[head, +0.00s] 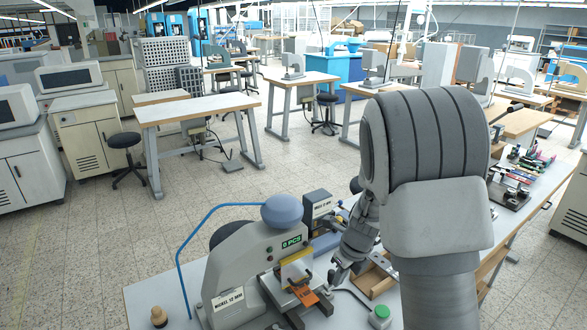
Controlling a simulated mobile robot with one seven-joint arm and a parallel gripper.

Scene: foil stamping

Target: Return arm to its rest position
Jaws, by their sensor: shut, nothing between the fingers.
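My arm rises in the right half of the head view, its large grey links hiding part of the workbench (150,300). My gripper (335,276) points down, shut and empty, just above the bench, to the right of the stamping press. The press (240,262) is grey with a blue-grey knob on top, a green label and an orange piece (303,294) at its front. Whether the gripper touches anything below it is hard to tell.
A wooden tray (372,282) and a green button (380,312) lie close to the gripper. A second machine (318,206) stands behind the press. A blue tube (182,262) arches left of it. A dark tray of tools (508,192) lies at right.

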